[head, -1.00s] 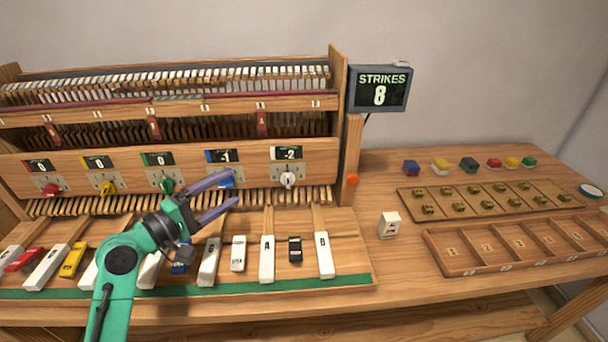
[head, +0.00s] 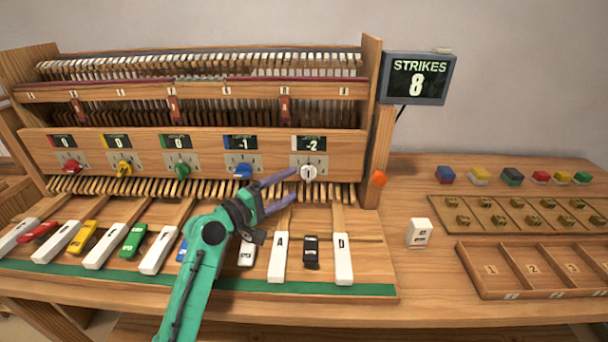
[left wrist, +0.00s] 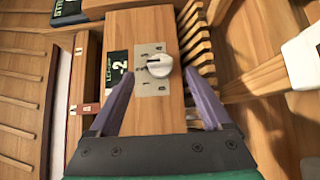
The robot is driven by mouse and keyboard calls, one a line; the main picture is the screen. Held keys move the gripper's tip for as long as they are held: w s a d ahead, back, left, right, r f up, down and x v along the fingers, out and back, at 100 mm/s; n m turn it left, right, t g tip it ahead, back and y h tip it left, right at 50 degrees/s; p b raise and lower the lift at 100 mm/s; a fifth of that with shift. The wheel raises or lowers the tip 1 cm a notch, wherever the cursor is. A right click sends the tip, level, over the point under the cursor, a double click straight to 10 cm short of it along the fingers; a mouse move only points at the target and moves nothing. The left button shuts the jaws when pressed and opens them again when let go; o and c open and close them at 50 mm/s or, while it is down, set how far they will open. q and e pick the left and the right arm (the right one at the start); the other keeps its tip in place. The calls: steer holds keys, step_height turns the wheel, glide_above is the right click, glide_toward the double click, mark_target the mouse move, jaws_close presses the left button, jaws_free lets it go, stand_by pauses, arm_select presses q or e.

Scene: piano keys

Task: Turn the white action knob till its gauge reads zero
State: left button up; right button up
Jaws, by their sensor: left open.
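The white action knob (head: 308,172) is on the wooden front panel, at the right end of a row of coloured knobs. The gauge (head: 309,145) above it reads -2. In the left wrist view the white knob (left wrist: 159,65) sits on its metal plate ahead of and between my finger tips, and its gauge (left wrist: 118,68) shows beside it. My left gripper (head: 296,186) is open, with purple fingers pointing at the knob. The fingers look short of the knob and nothing is between them. My right gripper is not in view.
Blue (head: 243,171), green (head: 182,170), yellow (head: 124,168) and red (head: 71,166) knobs line the same panel. Piano keys (head: 343,258) lie below. An orange knob (head: 379,178) is on the right post. A white block (head: 419,233) stands on the table.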

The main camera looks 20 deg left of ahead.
mark_target(307, 176)
arm_select(q)
steer(key=x, duration=0.5)
steer(key=shift+w+d, duration=0.1)
steer(key=shift+w, duration=0.2)
jaws_close()
steer(key=shift+d+r+m+g+y+p, duration=0.15)
steer(key=shift+m+g+y+p, duration=1)
steer(key=shift+p, duration=3.65)
steer(key=shift+d+r+m+g+y+p, duration=0.15)
steer(key=shift+m+g+y+p, duration=1)
steer(key=shift+p, duration=3.6)
steer(key=shift+a, duration=0.1)
jaws_free()
steer(key=shift+r, duration=0.1)
